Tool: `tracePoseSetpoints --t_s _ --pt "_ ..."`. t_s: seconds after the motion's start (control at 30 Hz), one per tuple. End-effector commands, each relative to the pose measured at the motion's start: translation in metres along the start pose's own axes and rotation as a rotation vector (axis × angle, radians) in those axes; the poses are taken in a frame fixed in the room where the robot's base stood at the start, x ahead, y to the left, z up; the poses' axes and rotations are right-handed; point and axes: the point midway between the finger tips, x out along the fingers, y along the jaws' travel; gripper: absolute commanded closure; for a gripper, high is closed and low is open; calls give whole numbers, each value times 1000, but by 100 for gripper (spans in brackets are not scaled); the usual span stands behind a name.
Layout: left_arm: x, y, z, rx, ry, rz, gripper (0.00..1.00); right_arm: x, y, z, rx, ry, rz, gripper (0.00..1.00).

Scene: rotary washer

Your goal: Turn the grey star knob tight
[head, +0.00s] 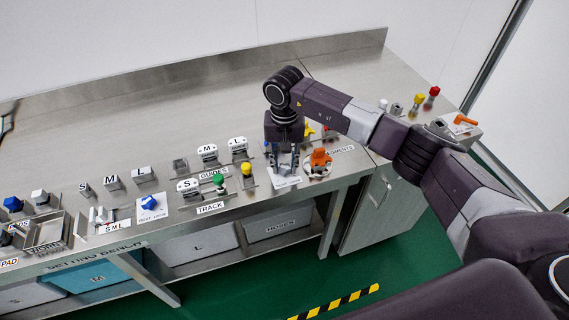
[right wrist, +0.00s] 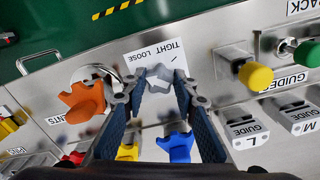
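The grey star knob (right wrist: 163,76) shows in the right wrist view, in front of a white card (right wrist: 143,57) marked TIGHT and LOOSE. My right gripper (right wrist: 163,82) points down at it, with one finger on each side of the knob. The fingers stand apart and look open; I cannot tell whether the tips touch the knob. In the head view my right gripper (head: 284,172) is low over the same card (head: 286,183) near the bench's front edge, and it hides the knob. A dark piece at the head view's left edge may be my left gripper, but too little shows.
An orange knob (head: 320,158) stands close to the right of my gripper. It also shows in the wrist view (right wrist: 83,101). A blue knob (right wrist: 176,147) and a yellow knob (right wrist: 257,75) are near too. The bench's back (head: 190,105) is clear.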

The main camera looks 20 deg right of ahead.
Motion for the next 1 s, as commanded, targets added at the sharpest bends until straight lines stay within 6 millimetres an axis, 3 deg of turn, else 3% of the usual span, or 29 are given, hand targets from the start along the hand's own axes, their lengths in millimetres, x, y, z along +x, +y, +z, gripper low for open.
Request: tracePoseSetpoints --t_s 0.17,0.57,1.0 --pt "0 0 0 0 0 0 60 0 0 0 0 0 0 98" --pt "13 0 1 0 0 0 60 2 0 -1 88 3 -1 98" --pt "53 1 5 0 0 0 60 4 -1 -1 460 4 0 98"
